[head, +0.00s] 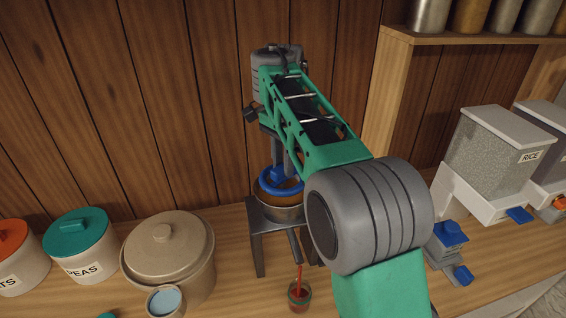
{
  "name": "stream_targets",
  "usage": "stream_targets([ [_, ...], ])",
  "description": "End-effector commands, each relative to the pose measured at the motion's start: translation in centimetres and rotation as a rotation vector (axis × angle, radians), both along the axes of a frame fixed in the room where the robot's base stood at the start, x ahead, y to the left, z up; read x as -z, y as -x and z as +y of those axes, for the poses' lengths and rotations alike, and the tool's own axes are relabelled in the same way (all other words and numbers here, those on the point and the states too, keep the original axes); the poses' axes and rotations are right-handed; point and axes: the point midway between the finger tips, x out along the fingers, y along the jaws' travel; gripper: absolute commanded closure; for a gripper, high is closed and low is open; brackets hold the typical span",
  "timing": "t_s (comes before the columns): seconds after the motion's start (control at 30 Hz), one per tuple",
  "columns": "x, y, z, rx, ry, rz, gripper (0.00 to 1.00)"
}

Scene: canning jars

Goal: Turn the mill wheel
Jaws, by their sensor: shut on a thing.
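The mill is a metal bowl (277,213) on a dark stand (256,238), with a blue wheel (267,190) at its top. Brownish-orange contents show inside the bowl around the wheel. My gripper (281,172) reaches down from above and is shut on the blue wheel. My arm hides part of the mill's right side, and the exact finger contact is small and partly hidden. A sloping spout (294,246) comes out below the bowl. A thin red streak runs from it down into a small glass jar (299,296) that holds something red.
A large beige lidded pot (168,250), a small cup with a light blue top (165,302) and a teal-lidded PEAS canister (82,245) stand left. A blue-topped grey device (449,240) and a RICE dispenser (497,150) stand right. A wooden wall is close behind.

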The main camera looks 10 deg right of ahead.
Motion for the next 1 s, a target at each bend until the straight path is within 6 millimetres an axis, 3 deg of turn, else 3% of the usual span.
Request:
stream_targets([
  [0.47,0.01,0.02,0.03,0.015,0.0,0.001,1.0],
  [0.5,0.01,0.02,0.03,0.015,0.0,0.001,0.75],
  [0.77,0.0,0.01,0.0,0.015,0.0,0.0,0.55],
  [1.0,-0.21,0.0,-0.01,0.015,0.0,0.0,0.55],
])
